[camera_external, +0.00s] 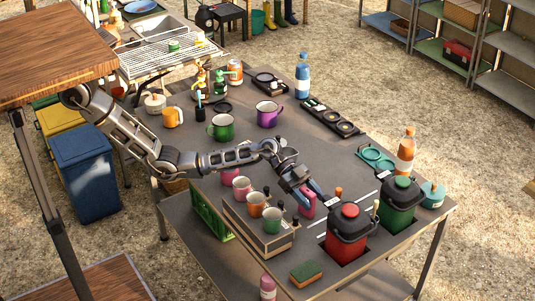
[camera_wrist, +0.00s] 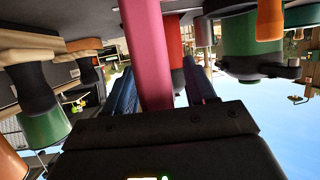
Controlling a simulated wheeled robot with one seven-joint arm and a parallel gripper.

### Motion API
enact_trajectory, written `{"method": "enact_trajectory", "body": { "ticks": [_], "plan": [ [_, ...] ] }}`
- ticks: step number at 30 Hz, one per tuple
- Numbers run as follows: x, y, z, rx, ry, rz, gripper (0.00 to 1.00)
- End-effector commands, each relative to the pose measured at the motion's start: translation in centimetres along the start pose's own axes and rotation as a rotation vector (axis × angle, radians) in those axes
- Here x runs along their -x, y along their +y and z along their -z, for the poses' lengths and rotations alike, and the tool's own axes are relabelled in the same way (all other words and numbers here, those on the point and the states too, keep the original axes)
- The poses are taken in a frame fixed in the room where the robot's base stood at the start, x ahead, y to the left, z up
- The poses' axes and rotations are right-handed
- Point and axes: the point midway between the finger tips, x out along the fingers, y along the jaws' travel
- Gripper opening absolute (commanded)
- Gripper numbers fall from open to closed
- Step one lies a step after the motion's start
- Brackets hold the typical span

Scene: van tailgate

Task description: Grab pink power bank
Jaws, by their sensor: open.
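The pink power bank (camera_external: 308,208) stands near the right part of the grey table, beside the red-lidded container. In the wrist view the pink power bank (camera_wrist: 148,50) shows as a tall pink bar. My gripper (camera_external: 311,196) is open, with its blue fingers around the pink item. In the wrist view my gripper (camera_wrist: 161,88) has one finger on each side of it, with a gap visible on the right. Contact on the left is hard to tell. The lower part of the item is partly hidden by my fingers in the external view.
A caddy (camera_external: 245,233) with mugs is on the left. A sponge (camera_external: 306,273) lies at the front. The table middle is fairly clear.

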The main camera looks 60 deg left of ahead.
Motion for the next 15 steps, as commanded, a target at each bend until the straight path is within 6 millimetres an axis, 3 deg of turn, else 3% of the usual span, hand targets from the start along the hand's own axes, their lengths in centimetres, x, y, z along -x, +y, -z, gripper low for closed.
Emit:
{"method": "enact_trajectory", "body": {
  "ticks": [8, 15],
  "plan": [
    [-0.20, -0.05, -0.01, 0.000, 0.000, 0.001, 0.54],
    [-0.18, -0.04, -0.02, 0.000, 0.000, 0.001, 0.31]
  ]
}}
